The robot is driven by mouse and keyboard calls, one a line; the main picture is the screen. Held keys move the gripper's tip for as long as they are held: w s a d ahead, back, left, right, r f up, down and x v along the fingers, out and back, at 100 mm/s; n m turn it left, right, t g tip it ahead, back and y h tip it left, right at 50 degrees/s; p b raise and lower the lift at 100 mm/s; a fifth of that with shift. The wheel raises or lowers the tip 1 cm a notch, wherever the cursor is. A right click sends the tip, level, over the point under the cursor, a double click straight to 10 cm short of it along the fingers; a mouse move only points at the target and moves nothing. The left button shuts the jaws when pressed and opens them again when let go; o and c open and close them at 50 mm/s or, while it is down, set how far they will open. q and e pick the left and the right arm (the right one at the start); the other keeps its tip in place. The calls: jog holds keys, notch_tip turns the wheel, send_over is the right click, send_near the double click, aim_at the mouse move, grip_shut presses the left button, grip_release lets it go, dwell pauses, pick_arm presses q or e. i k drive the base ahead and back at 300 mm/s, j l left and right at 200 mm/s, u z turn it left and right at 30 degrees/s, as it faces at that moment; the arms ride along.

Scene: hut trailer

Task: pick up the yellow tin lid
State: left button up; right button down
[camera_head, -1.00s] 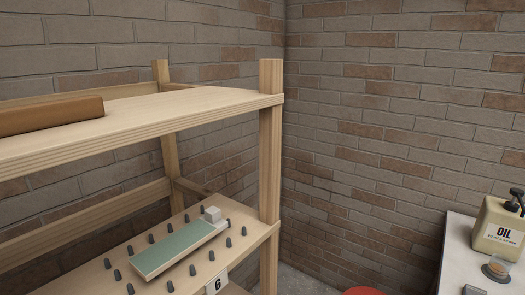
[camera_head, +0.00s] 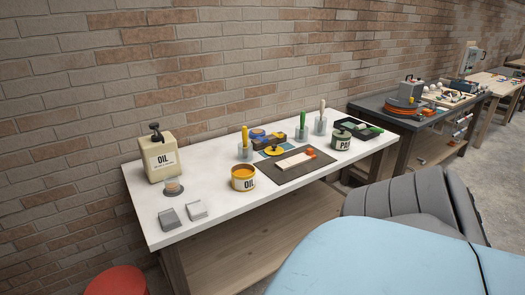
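A yellow tin lid, seemingly the flat round yellow piece with a small dark knob (camera_head: 274,151), lies on the white workbench (camera_head: 215,222), at the back edge of a dark mat (camera_head: 292,174). An open yellow tin marked OIL (camera_head: 243,182) stands to its front left, with orange-yellow contents showing at the top. The lid is apart from this tin. Neither of my grippers is in view.
An oil pump can (camera_head: 159,158) stands at the bench's back left. Glass jars with yellow, green and white handles, a dark green tin (camera_head: 341,141) and a black tray (camera_head: 358,130) surround the mat. A grey seat (camera_head: 395,205) and light-blue surface (camera_head: 375,258) fill the front right.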

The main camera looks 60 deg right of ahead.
aim_at(273, 150)
jog(key=l+z, duration=0.15)
jog(key=z, duration=1.5)
jog(key=i+j+z, duration=0.35)
jog(key=k, duration=0.1)
